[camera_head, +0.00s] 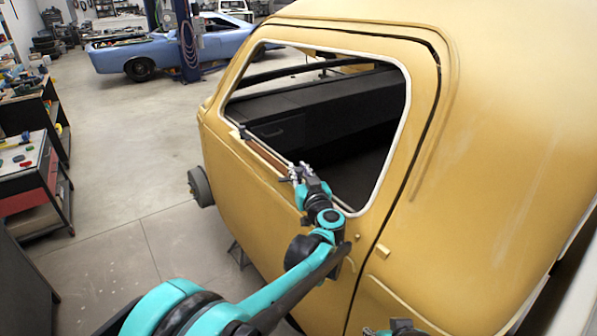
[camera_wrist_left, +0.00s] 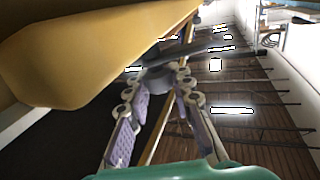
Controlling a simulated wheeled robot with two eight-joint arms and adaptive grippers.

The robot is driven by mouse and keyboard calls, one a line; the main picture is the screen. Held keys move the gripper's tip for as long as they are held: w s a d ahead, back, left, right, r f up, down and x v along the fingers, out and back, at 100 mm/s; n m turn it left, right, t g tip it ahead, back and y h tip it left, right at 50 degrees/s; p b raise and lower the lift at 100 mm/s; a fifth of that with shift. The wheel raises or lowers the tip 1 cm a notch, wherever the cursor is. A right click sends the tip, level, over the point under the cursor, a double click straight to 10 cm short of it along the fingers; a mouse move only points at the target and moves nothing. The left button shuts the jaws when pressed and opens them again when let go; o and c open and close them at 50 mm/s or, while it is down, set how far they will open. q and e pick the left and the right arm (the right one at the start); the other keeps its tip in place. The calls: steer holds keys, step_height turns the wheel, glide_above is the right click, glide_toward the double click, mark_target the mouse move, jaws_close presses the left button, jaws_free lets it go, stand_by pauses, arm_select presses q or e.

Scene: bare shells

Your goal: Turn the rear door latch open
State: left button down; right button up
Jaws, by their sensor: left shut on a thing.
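The yellow door (camera_head: 245,175) of the vehicle shell stands in the middle of the head view, with a large open window. My left gripper (camera_head: 297,176) is at the lower edge of that window. In the left wrist view, my left gripper (camera_wrist_left: 158,88) has its fingertips on a dark grey bar, which looks like the latch (camera_wrist_left: 190,52). It is shut on this bar. The latch cannot be made out in the head view, where the gripper covers that spot.
The yellow shell (camera_head: 500,130) fills the right side. A workbench with a red drawer (camera_head: 30,200) stands at the left. A blue car (camera_head: 160,55) is parked at the back. The concrete floor (camera_head: 130,150) between bench and shell is clear.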

arm_select(q)
steer(key=shift+n+g+y, duration=0.4)
steer(key=shift+n+y, duration=0.3)
steer(key=shift+y, duration=0.4)
steer(key=c, duration=1.3)
jaws_free()
steer(key=v, duration=0.7)
steer(key=shift+s+d, duration=0.15)
